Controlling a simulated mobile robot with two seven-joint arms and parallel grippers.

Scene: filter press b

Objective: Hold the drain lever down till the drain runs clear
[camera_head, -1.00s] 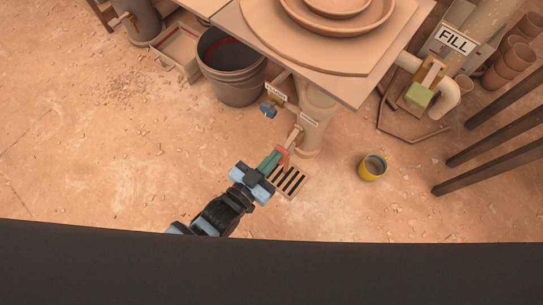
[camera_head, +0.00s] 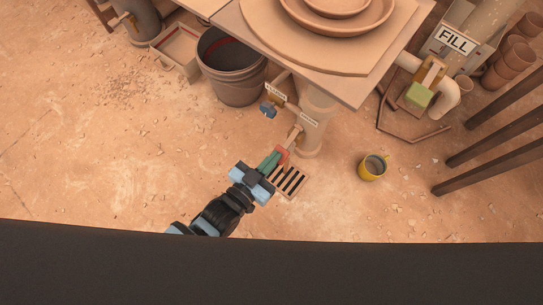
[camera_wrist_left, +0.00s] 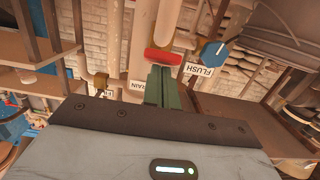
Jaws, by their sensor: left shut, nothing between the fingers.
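The drain lever's red end (camera_head: 283,153) shows at the tips of my left gripper (camera_head: 274,160), low beside the pale vertical pipe. In the left wrist view the red lever end (camera_wrist_left: 163,55) lies just beyond the green fingers (camera_wrist_left: 161,86), which are together with nothing between them. The fingertips look to be at or touching the lever; contact is not certain. A partly hidden label reading "RAIN" (camera_wrist_left: 136,87) is beside the fingers. The floor drain grate (camera_head: 289,181) is just below the lever, partly behind my gripper. I cannot make out flow at the drain. My right gripper is not in view.
A blue knob (camera_wrist_left: 212,53) with a FLUSH label (camera_wrist_left: 199,70) is close to the fingers. A dark bucket (camera_head: 233,85) stands behind, under the table (camera_head: 345,91). A yellow mug (camera_head: 372,168) stands right of the grate.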

